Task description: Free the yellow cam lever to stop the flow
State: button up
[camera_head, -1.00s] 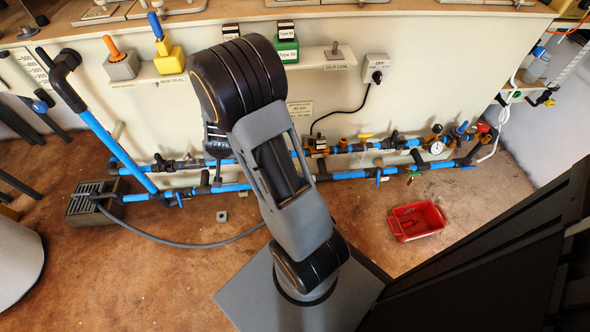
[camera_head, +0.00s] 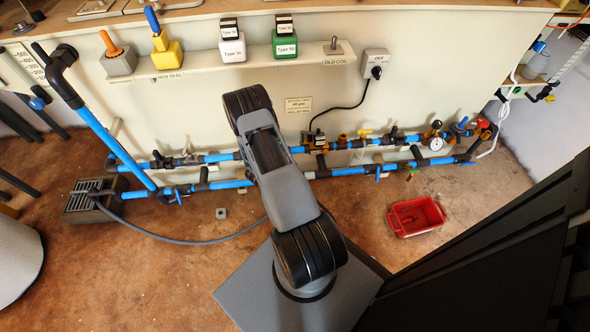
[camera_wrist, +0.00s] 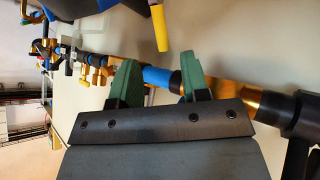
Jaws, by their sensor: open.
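A small yellow lever (camera_head: 366,131) sits on the upper blue pipe line (camera_head: 345,145), right of my arm in the head view. In the wrist view a yellow lever end (camera_wrist: 161,30) hangs at top centre, above and beyond my fingers; I cannot tell if it is the same lever. My gripper (camera_wrist: 158,76) is open, its two green fingers apart and apparently empty. A blue pipe section (camera_wrist: 158,77) shows in the gap behind them; contact is not visible. In the head view my gripper is hidden behind my arm.
A lower blue pipe (camera_head: 350,172), a gauge (camera_head: 436,143) and a red knob (camera_head: 483,123) crowd the panel's foot. A shelf (camera_head: 200,68) above holds white and green boxes. A red bin (camera_head: 416,216) stands on the floor at right. A grey drain box (camera_head: 93,200) stands at left.

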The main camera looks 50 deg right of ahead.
jog(key=b+x, duration=0.3)
jog(key=x, duration=0.6)
grip_shut()
jog(key=shift+a, duration=0.1)
dwell(0.4)
